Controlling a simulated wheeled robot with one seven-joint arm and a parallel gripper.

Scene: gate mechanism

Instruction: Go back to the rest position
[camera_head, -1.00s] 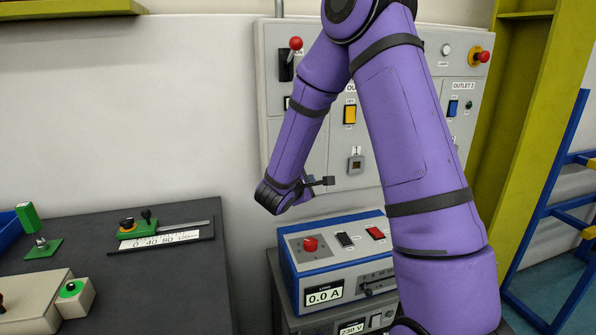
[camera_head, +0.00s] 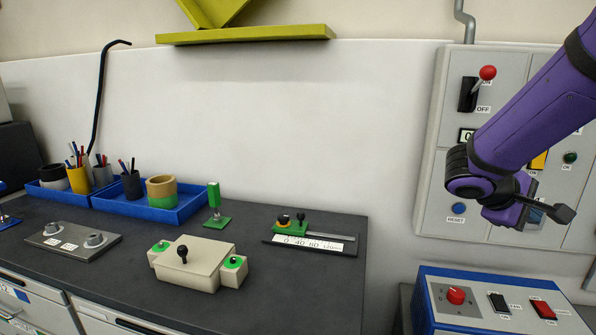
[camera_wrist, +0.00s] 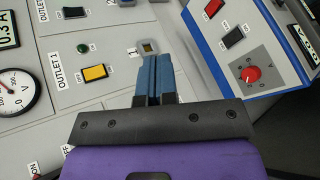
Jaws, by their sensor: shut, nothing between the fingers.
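My gripper (camera_wrist: 154,76) shows in the wrist view with its two blue fingers pressed together and nothing between them. In the head view my purple arm comes in from the upper right, and its wrist end hangs in front of the grey wall panel (camera_head: 455,120). The fingers are hard to make out in the head view. The gripper is apart from the blue-and-white power supply box (camera_head: 440,290) below it. In the wrist view the panel's yellow switch (camera_wrist: 95,73) lies left of the fingers.
A dark bench (camera_head: 290,300) on the left holds a beige gate box (camera_head: 205,262), a slider with a scale (camera_head: 310,242), a green lever (camera_head: 214,197) and blue trays (camera_head: 150,212). A red-knobbed lever (camera_head: 487,73) sticks out from the panel. A yellow shelf (camera_head: 245,36) is above.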

